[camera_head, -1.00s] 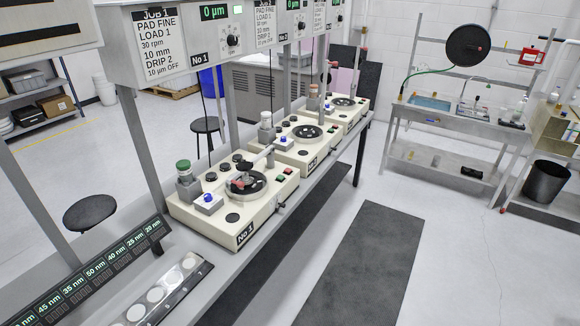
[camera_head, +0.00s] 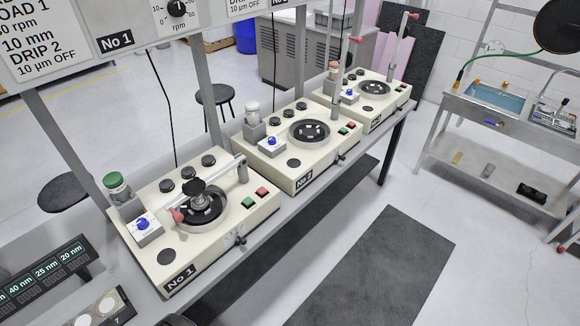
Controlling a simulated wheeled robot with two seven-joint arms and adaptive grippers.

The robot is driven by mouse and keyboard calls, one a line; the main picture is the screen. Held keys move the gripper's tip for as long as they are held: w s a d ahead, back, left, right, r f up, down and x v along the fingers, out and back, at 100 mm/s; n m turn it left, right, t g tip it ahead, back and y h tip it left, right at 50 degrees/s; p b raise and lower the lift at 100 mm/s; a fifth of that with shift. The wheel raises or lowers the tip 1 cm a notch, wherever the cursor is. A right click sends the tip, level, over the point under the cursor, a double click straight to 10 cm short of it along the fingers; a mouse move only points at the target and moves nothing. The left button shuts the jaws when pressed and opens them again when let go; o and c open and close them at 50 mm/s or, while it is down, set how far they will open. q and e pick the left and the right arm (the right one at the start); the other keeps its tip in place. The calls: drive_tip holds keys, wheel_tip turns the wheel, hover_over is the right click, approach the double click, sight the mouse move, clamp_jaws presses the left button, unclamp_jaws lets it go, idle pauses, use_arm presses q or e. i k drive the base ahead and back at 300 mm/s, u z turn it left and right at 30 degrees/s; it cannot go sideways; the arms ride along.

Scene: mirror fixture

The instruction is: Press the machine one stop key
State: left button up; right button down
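Machine one (camera_head: 225,255), a cream box labelled No 1, stands nearest on the grey bench in the head view. A green key (camera_head: 247,203) and a red key (camera_head: 262,193) sit side by side on its right part. Which one is the stop key cannot be read; the red one looks like it. A dark round plate (camera_head: 203,207) with a grey arm over it fills the middle of its top. A blue knob (camera_head: 143,224) sits at its left. Neither of my grippers is in view.
Machine No 2 (camera_head: 283,178) and a third machine (camera_head: 385,112) stand farther along the bench. Posts and hanging No 1 panels (camera_head: 115,40) rise behind machine one. A black mat (camera_head: 375,270) lies on clear floor at the right. A sink table (camera_head: 470,130) stands beyond.

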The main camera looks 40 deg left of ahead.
sight(262, 190)
drive_tip(key=i, duration=1.1)
drive_tip(key=u, duration=2.8)
